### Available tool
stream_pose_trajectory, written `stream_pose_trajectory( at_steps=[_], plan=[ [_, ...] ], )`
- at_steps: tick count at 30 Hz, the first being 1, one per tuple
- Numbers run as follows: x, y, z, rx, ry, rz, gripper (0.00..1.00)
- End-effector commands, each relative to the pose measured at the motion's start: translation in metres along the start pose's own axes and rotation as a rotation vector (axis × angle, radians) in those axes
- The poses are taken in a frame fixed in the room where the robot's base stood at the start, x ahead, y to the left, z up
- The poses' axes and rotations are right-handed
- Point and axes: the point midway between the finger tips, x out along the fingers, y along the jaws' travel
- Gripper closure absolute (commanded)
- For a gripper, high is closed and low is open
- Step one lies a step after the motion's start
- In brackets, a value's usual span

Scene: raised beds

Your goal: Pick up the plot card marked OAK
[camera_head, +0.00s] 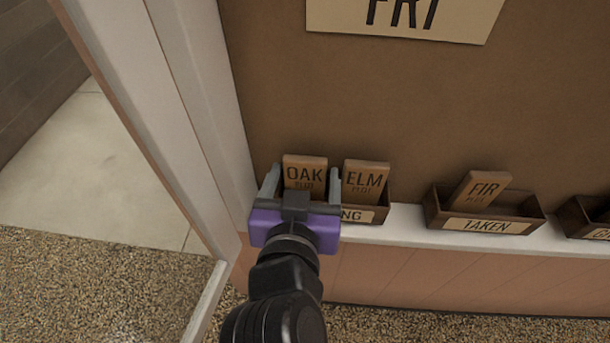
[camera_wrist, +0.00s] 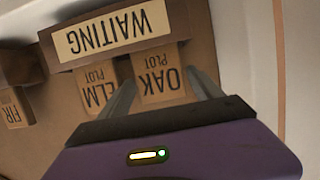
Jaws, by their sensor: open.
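The OAK plot card (camera_head: 305,171) is a brown wooden card standing in the WAITING box (camera_head: 381,212) on the ledge, at the box's left part. It also shows in the wrist view (camera_wrist: 160,78), upside down, between my fingers. My gripper (camera_head: 304,178) is open, with one finger on each side of the OAK card; I cannot tell whether either finger touches it. The ELM card (camera_head: 365,179) stands just right of the right finger in the same box. My gripper hides the lower part of the OAK card and much of the box front in the head view.
The TAKEN box (camera_head: 503,226) holds a tilted FIR card (camera_head: 481,188) to the right. Another box (camera_head: 588,216) is cut off at the right edge. A FRI sign (camera_head: 400,20) hangs above on the brown board. A pale post (camera_head: 190,90) stands close on the left.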

Motion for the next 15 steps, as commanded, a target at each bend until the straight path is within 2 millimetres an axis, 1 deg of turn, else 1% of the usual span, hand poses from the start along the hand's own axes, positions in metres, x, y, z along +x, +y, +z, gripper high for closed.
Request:
stream_pose_trajectory(
  at_steps=[3, 6, 13, 14, 15],
  plan=[
    [0.015, 0.000, -0.002, 0.000, -0.001, 0.002, 0.25],
    [0.021, 0.000, -0.001, 0.000, 0.000, -0.001, 0.25],
    [0.023, 0.000, 0.000, 0.000, 0.000, -0.001, 0.25],
    [0.023, 0.000, 0.000, 0.000, 0.000, -0.001, 0.29],
    [0.023, 0.000, 0.000, 0.000, 0.000, -0.001, 0.37]
  ],
)
